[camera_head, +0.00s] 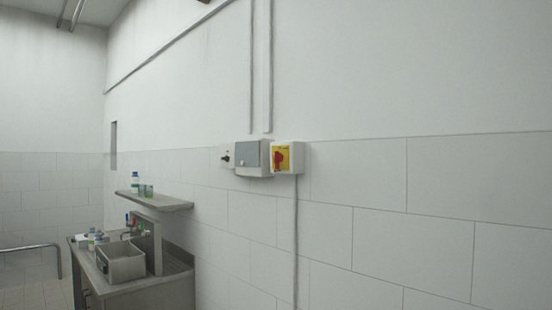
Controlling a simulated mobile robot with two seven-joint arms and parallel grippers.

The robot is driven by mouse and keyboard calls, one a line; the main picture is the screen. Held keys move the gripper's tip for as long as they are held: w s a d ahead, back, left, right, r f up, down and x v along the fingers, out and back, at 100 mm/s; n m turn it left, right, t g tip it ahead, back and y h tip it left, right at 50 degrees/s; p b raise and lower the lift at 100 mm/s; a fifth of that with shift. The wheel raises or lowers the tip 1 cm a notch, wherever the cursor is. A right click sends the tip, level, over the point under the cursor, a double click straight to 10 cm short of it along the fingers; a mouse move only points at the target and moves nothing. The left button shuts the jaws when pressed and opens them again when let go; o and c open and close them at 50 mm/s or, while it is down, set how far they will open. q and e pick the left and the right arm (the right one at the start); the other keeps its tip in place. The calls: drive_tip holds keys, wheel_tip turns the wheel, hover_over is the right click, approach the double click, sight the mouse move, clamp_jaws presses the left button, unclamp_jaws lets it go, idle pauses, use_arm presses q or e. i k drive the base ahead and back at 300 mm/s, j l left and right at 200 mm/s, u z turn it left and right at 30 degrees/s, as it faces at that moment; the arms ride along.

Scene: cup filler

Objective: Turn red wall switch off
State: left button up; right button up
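The red wall switch (280,159) is a red rotary knob on a yellow plate. It sits on the front of a small white box (297,158) mounted on the tiled wall, near the middle of the view. The knob looks roughly upright, but it is too small to tell its exact setting. Neither my left nor my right gripper shows in the head view.
A grey box (252,157) with a dark knob (225,159) is mounted just left of the switch. A wall shelf (155,201) holds bottles. Below it a metal counter (150,292) carries a grey bin (121,263). The wall right of the switch is bare.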

sight(278, 158)
drive_tip(key=i+l+z, duration=0.1)
drive_tip(key=i, duration=0.45)
drive_tip(key=i+l+z, duration=0.15)
drive_tip(key=i, duration=0.45)
drive_tip(key=i+j+z, duration=0.3)
drive_tip(key=i+j, duration=0.6)
drive_tip(key=j, duration=0.3)
drive_tip(key=i+j+z, duration=0.15)
drive_tip(key=j, duration=0.65)
drive_tip(key=z, duration=0.05)
